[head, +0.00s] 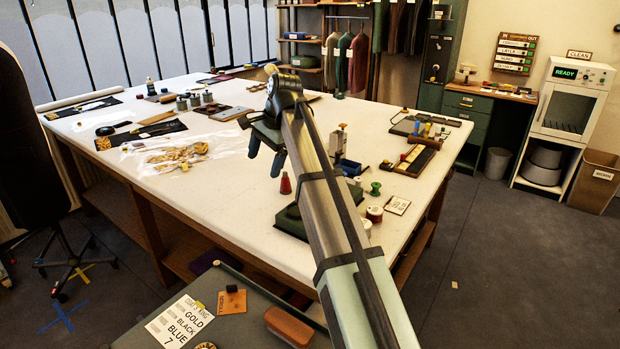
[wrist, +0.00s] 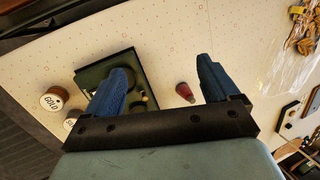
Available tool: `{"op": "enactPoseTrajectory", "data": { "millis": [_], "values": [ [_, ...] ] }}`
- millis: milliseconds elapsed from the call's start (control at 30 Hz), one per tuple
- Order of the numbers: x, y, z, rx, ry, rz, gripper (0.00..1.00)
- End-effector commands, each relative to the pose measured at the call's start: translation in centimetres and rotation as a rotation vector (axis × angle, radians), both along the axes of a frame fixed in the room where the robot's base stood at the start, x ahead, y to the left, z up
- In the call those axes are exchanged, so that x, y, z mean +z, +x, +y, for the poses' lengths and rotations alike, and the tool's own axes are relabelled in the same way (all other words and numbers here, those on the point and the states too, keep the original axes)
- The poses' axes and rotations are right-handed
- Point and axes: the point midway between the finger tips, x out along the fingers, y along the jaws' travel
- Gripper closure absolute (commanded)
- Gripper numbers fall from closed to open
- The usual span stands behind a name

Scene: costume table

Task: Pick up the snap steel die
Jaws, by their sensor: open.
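My gripper (head: 265,155) is open and empty above the white table, its two blue fingers spread apart. The fingers also show in the wrist view (wrist: 164,66). A dark green tray (wrist: 92,76) lies below and beside the left finger there, with small metal pieces (wrist: 142,104) in it. I cannot tell whether one of them is the snap steel die; the finger covers part of the tray. In the head view my arm hides much of the tray (head: 290,224). A red cone-shaped piece (wrist: 184,91) stands between the fingers as seen from the wrist; it is also in the head view (head: 285,184).
Thread spools (wrist: 54,99) stand next to the tray. A clear bag of gold trim (head: 180,157) lies left. The white table (head: 225,200) is bare left of the red piece.

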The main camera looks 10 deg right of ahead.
Motion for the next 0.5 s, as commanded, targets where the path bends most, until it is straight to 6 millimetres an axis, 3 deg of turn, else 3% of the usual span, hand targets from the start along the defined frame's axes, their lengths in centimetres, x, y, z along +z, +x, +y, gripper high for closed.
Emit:
{"op": "enactPoseTrajectory", "data": {
  "millis": [33,100,500],
  "values": [
    [0.3,2.2,-1.1,0.058,-0.022,-0.029,0.12],
    [0.2,4.4,-2.5,0.154,-0.058,-0.071,0.12],
    [-0.1,16.0,-12.1,0.706,-0.290,-0.251,0.12]
  ]
}}
